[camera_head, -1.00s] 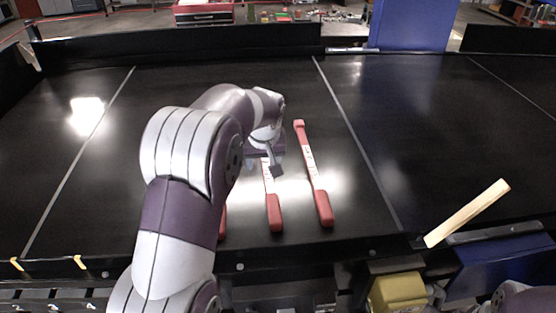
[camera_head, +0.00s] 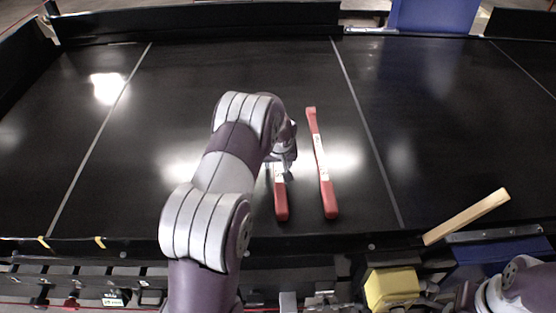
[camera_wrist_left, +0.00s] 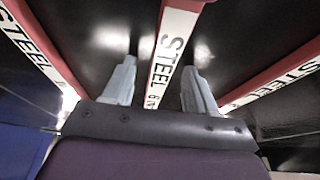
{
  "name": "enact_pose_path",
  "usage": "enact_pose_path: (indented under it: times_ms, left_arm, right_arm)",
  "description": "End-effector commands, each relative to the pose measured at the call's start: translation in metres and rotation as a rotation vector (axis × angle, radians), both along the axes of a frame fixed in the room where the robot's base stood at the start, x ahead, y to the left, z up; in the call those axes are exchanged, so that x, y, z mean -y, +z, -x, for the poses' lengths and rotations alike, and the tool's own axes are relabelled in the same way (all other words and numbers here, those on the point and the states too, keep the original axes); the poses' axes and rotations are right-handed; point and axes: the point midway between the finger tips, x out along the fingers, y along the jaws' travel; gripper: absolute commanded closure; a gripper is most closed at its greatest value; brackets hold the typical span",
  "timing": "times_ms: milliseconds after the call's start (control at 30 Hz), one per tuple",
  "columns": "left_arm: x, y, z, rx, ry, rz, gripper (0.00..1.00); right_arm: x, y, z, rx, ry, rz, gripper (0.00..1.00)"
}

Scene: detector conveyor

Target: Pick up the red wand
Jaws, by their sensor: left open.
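Red wands with white labels lie on the black conveyor. One (camera_head: 322,165) lies clear to the right of my left gripper (camera_head: 281,168), and another (camera_head: 281,205) runs under it, its upper part hidden. In the left wrist view, three wands show: a left one (camera_wrist_left: 32,48), a middle one (camera_wrist_left: 169,50) lettered "STEEL", and a right one (camera_wrist_left: 280,80). My left gripper (camera_wrist_left: 158,75) is open, its fingers on either side of the middle wand. Contact cannot be told. My right arm shows at lower right, its fingers not visible.
The black conveyor (camera_head: 200,70) has a low back wall (camera_head: 200,22) and wide free room on both sides of the wands. A pale wooden bar (camera_head: 467,216) juts up at the front right edge, near a yellow block (camera_head: 392,288).

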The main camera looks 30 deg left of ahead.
Motion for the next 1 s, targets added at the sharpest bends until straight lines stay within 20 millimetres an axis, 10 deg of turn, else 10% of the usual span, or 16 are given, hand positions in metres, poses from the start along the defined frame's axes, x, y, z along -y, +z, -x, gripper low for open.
enact_pose_path:
  times_ms: [100, 267, 733, 1000]
  left_arm:
    - [0.000, -0.001, 0.000, 0.000, 0.000, 0.000, 0.49]
    - [0.000, 0.000, 0.000, 0.000, 0.000, 0.000, 1.00]
    - [0.000, 0.005, -0.001, 0.002, 0.001, -0.001, 1.00]
    - [0.014, 0.043, -0.010, 0.006, -0.004, -0.001, 1.00]
  right_arm:
    - [0.000, -0.001, 0.000, 0.000, 0.000, 0.000, 0.57]
    - [0.000, -0.001, 0.000, 0.000, 0.000, 0.000, 0.57]
    - [0.000, -0.009, 0.000, 0.000, 0.000, 0.000, 0.57]
    - [0.000, -0.045, 0.000, 0.000, 0.000, 0.000, 0.57]
